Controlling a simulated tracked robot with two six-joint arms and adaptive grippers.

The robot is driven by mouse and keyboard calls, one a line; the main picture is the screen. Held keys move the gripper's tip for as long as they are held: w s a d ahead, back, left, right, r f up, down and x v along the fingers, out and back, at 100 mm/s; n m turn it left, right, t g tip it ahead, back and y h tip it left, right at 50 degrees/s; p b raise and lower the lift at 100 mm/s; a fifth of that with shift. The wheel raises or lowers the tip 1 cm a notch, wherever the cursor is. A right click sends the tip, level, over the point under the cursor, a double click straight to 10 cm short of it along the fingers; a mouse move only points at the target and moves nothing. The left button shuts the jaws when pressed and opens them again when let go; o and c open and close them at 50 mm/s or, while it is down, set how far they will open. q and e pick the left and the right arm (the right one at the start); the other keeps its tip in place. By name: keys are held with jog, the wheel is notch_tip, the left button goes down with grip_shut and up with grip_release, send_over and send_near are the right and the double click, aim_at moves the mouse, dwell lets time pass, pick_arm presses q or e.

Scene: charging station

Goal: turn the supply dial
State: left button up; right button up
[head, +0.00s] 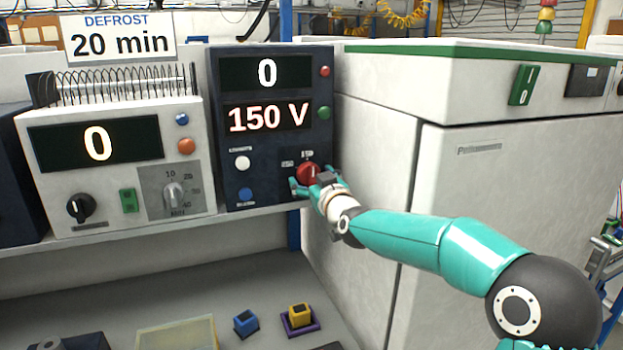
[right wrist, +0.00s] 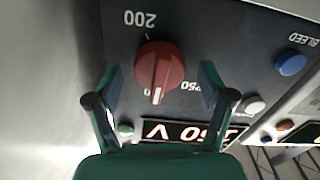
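The red supply dial (head: 308,173) is at the lower right of the dark supply unit (head: 222,130), whose displays read 0 and 150 V. My right gripper (head: 312,182) is right at the dial in the head view, partly covering it. In the right wrist view the red dial (right wrist: 161,72) shows upside down, with a white pointer line. The teal fingers of my right gripper (right wrist: 161,80) are open, one on each side of the dial, with visible gaps. No contact is seen. My left gripper is in neither view.
Left of the supply is a white unit (head: 110,195) with a display reading 0 and its own knobs. A white cabinet (head: 500,190) stands close on the right. A blue block (head: 246,322) and a yellow block (head: 299,314) are on the surface below.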

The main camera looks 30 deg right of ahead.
jog(key=c, duration=1)
jog(key=m+b, duration=0.4)
jog(key=shift+f, duration=0.2)
jog(key=shift+r+m+b, duration=0.2)
jog(key=shift+m+b, duration=0.1)
jog(key=shift+m, duration=0.5)
jog(key=o, duration=1.1)
jog(key=shift+o, duration=0.2)
jog(key=shift+s, duration=0.1)
jog(key=v, duration=1.1)
jog(key=shift+s, duration=0.4)
jog(key=shift+f, duration=0.1)
